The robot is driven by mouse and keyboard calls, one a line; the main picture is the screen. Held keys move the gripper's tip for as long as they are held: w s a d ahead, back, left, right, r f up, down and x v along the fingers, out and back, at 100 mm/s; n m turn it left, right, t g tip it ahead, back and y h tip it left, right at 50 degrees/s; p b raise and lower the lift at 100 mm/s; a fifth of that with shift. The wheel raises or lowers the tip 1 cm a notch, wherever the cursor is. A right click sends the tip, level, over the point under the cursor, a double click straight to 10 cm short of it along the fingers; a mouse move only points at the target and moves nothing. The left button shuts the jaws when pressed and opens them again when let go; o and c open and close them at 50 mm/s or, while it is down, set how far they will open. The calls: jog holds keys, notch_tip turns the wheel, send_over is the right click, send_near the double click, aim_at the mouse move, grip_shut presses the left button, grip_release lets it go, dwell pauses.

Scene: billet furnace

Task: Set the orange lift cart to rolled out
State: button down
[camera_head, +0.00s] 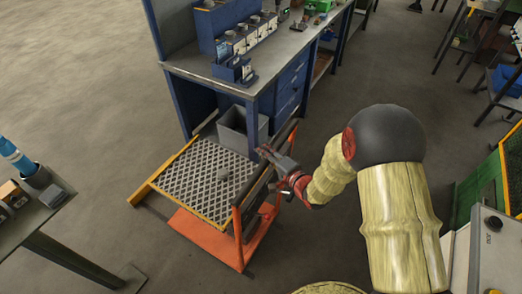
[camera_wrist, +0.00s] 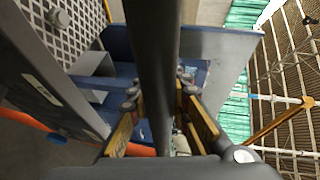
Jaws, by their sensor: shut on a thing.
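The orange lift cart (camera_head: 205,235) stands on the floor at the front of the blue workbench, close to its legs. Its grey diamond-mesh deck (camera_head: 200,170) has a small grey round piece on it. A dark handle bar runs along the cart's right side on orange posts. My gripper (camera_head: 277,163) is at this bar, reaching in from the right. In the wrist view the dark bar (camera_wrist: 152,60) passes between my gripper's fingers (camera_wrist: 162,100), and they are shut on it. The exact contact is partly hidden in the head view.
The blue workbench (camera_head: 190,75) holds several devices, with a grey bin (camera_head: 240,130) beneath it. Another table (camera_head: 30,215) stands at the lower left. A pale cabinet (camera_head: 490,250) is at the lower right. Open floor lies left of the cart and right of the bench.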

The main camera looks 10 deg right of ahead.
jog(key=shift+s+f, duration=0.15)
jog(key=shift+f, duration=0.25)
jog(key=c, duration=2)
grip_release()
jog(key=o, duration=0.4)
jog(key=shift+r, duration=0.2)
jog(key=shift+w, duration=0.2)
jog(key=v, duration=1.2)
